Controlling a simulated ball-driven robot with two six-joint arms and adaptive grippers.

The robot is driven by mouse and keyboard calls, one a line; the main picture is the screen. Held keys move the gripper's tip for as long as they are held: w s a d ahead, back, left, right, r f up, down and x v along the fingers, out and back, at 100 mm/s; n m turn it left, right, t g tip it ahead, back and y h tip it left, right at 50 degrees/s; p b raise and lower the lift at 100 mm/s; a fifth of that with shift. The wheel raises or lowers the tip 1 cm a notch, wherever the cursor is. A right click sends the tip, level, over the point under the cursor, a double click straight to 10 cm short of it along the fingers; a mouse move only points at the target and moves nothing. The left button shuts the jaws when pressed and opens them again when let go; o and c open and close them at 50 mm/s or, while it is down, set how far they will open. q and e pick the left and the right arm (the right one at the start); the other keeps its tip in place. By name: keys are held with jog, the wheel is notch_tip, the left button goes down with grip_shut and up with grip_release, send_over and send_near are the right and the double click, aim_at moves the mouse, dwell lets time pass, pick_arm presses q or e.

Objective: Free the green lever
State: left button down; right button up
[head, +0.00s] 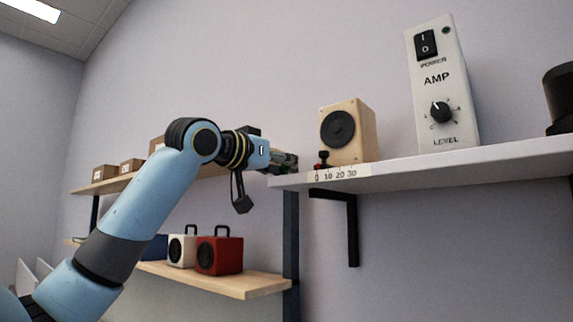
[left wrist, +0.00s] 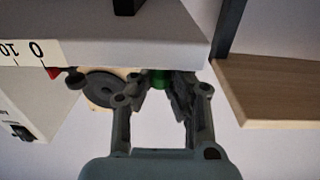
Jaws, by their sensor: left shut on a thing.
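The green lever (left wrist: 159,78) shows as a small green patch at the edge of the white shelf in the left wrist view, between the fingers of my left gripper (left wrist: 157,88). The fingers are shut on it and cover most of it. In the head view my left gripper (head: 286,163) is at the left end of the white shelf (head: 420,168), left of the wooden speaker (head: 348,132). A red pointer with a black knob (head: 322,159) stands by the 0 of the scale (head: 337,174); its red tip (left wrist: 54,73) also shows in the left wrist view. My right gripper is not in view.
The amp (head: 440,90) stands on the white shelf, right of the speaker, with a dark round object (head: 560,98) at the far right. A lower wooden shelf (head: 225,281) holds a red speaker (head: 219,254) and a white one (head: 182,250). Open air lies below the white shelf.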

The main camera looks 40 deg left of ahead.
pick_arm(q)
jog(key=m+h, duration=0.1)
jog(key=h, duration=0.1)
jog(key=a+m+g+h, duration=0.1)
jog(key=h, duration=0.1)
jog(key=m+g+h, duration=0.1)
jog(key=m+h, duration=0.1)
jog(key=shift+w+a, duration=0.3)
jog(key=shift+a, duration=0.05)
jog(key=m+h, duration=0.1)
jog(key=m+g+h, duration=0.1)
jog(key=g+h, duration=0.1)
jog(key=h, duration=0.1)
jog(key=shift+w+a+m, duration=0.35)
jog(key=shift+m, duration=0.05)
jog(key=shift+w+a+r+m+g+h+p, duration=0.15)
jog(key=shift+m+g+h+p, duration=0.3)
jog(key=shift+m+g+h, duration=0.55)
jog(key=m+g+h+p, duration=0.1)
jog(key=g, duration=0.1)
jog(key=w+m+g+h+p, duration=0.1)
jog(key=m+g+p, duration=0.1)
jog(key=a+m+g+h+p, duration=0.1)
jog(key=g, duration=0.2)
jog(key=shift+w+m+h, duration=0.3)
jog(key=shift+m, duration=0.1)
jog(key=shift+f, duration=0.25)
